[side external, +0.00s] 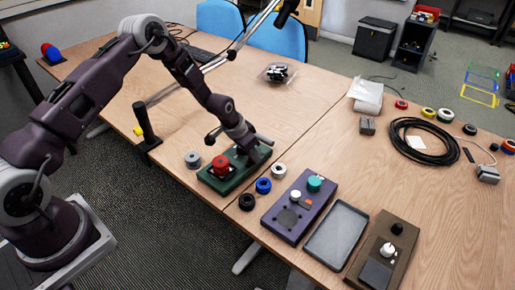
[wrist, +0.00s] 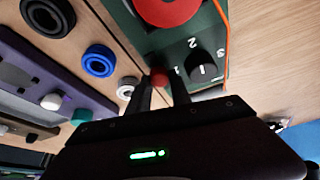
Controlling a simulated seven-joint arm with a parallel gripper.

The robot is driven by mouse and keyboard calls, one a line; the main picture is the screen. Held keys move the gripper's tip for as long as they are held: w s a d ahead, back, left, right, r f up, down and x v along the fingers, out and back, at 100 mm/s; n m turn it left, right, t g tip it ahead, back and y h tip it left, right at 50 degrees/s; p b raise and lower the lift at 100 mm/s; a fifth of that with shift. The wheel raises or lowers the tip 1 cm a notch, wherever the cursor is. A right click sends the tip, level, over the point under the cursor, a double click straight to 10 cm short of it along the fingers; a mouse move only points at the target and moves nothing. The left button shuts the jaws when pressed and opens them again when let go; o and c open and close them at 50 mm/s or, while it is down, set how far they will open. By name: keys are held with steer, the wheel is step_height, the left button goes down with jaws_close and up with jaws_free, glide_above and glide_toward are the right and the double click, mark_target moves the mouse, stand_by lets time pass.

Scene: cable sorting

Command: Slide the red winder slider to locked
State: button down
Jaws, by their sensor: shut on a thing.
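The green winder board (side external: 212,183) lies on the table in the side view, with a red round winder (side external: 221,166) on top. In the wrist view the red winder (wrist: 168,8) is at the top edge and the green board (wrist: 178,48) below it. The small red slider knob (wrist: 158,76) sits at the board's edge. My gripper (wrist: 160,84) is shut on this knob, one dark finger on each side. The slider's track and any lock marking are hidden by the fingers. In the side view my gripper (side external: 257,154) is over the board's far right end, its fingertips hidden.
A black dial (wrist: 203,66) marked with numbers is close right of my fingers. Blue (wrist: 100,61), black (wrist: 47,17) and white (wrist: 127,87) rings lie beside the board. A purple panel (side external: 298,205), grey tray (side external: 337,236) and brown panel (side external: 385,252) stand to the right.

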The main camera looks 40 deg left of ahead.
steer(key=shift+s, duration=1)
steer(key=c, duration=1.2)
jaws_free()
steer(key=shift+s, duration=0.1)
steer(key=shift+o, duration=0.2)
steer(key=v, duration=0.7)
steer(key=shift+r, duration=0.1)
